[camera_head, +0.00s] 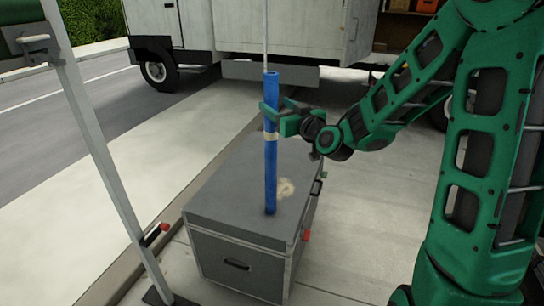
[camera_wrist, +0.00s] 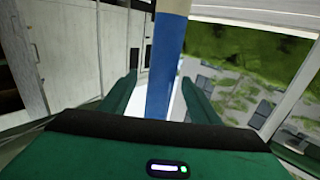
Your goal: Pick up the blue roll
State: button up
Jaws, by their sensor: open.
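The blue roll (camera_head: 271,175) is a tall thin blue tube with a pale band around its middle. In the head view it stands upright on the lid of a grey case. My gripper (camera_head: 268,111) is at the upper part of the roll, above the pale band, coming from the right. In the wrist view the roll (camera_wrist: 164,75) runs upright between my two green fingers, and my gripper (camera_wrist: 160,88) is open around it with space beside the roll. Whether a finger touches it cannot be told.
The grey case (camera_head: 235,215) stands on the pavement. A white truck (camera_head: 285,28) is behind it. A metal stand leg (camera_head: 110,165) rises at the left. A thin pale pole (camera_head: 265,38) shows above the roll.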

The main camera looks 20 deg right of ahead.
jog(key=shift+f+x, duration=0.15)
jog(key=shift+x, duration=1.75)
jog(key=shift+f+x, duration=0.15)
jog(key=shift+x, duration=1.75)
jog(key=shift+s+a, duration=0.1)
jog(key=shift+a, duration=0.05)
grip_shut()
